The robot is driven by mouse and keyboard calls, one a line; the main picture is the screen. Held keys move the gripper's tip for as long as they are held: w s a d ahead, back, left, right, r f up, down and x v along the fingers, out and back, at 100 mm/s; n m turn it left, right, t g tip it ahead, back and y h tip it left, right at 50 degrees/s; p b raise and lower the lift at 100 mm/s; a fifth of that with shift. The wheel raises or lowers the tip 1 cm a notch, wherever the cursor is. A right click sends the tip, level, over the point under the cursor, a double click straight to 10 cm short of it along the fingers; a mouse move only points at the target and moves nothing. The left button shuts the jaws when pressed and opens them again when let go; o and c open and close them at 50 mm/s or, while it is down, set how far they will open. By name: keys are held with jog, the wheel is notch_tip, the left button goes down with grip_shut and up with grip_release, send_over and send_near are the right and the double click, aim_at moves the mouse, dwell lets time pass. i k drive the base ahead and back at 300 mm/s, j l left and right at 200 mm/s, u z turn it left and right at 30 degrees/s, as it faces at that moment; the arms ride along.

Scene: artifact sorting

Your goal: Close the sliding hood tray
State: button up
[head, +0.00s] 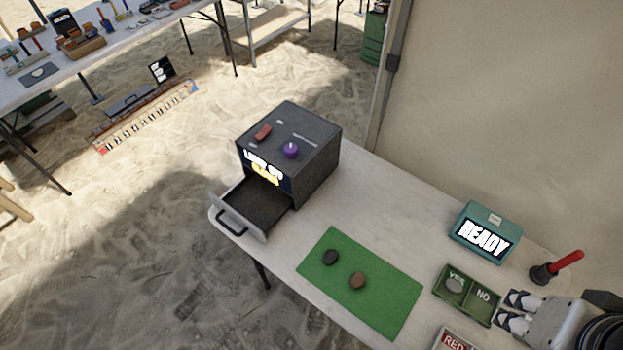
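The dark grey hood box (315,165) stands on the far end of the table. Its sliding tray (258,206) is pulled out toward the lower left. The tray has a light grey front panel with a dark handle (231,223), and its inside looks empty. My gripper (505,311) is at the lower right, over the table by the YES/NO tray, far from the hood tray. Its two fingers are spread apart with nothing between them.
A YES/NO tray (468,295), a teal READY box (485,232) and a red-handled tool (557,266) stand at the right. Small items lie on the hood's top.

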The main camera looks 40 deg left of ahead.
aim_at(255, 204)
jog(key=u, duration=2.3)
jog(key=i+j+z, duration=0.3)
jog(key=z, duration=0.15)
jog(key=i, duration=0.05)
